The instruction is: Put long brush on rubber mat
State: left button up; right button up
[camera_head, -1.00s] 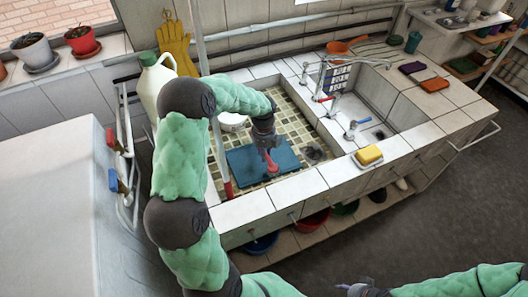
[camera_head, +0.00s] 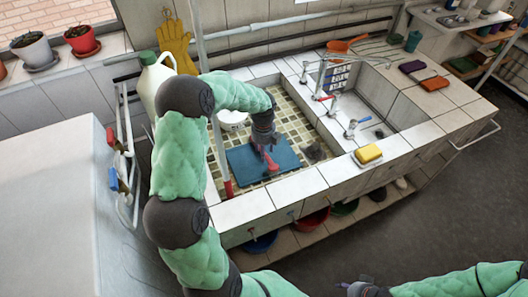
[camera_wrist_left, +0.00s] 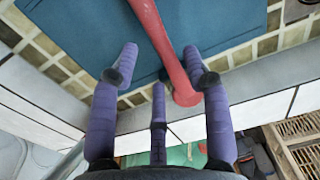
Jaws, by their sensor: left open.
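The long brush shows as a red handle (camera_wrist_left: 165,45) in the left wrist view. It runs across the blue rubber mat (camera_wrist_left: 80,30), and its rounded end reaches past the mat's near edge. In the head view the red handle (camera_head: 271,166) is over the blue mat (camera_head: 240,162) in the tiled basin; its head is hidden. My left gripper (camera_wrist_left: 160,70) is open, with the handle between its spread fingers or just beyond them; contact cannot be told. My left gripper also shows in the head view (camera_head: 264,145). My right gripper (camera_head: 362,288) is at the bottom edge, partly cut off.
The basin has a tiled front rim (camera_head: 290,188). A white bowl (camera_head: 232,118) and a dark object (camera_head: 314,152) are in the basin. A yellow sponge (camera_head: 367,154) lies on the rim. Taps (camera_head: 335,100) stand at the right, and a white jug (camera_head: 153,82) is behind my left arm.

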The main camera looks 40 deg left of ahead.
pick_arm(q)
notch_tip(320, 180, up, 12)
jog(key=p, duration=0.3)
jog(key=shift+f, duration=0.25)
jog(key=shift+s, duration=0.1)
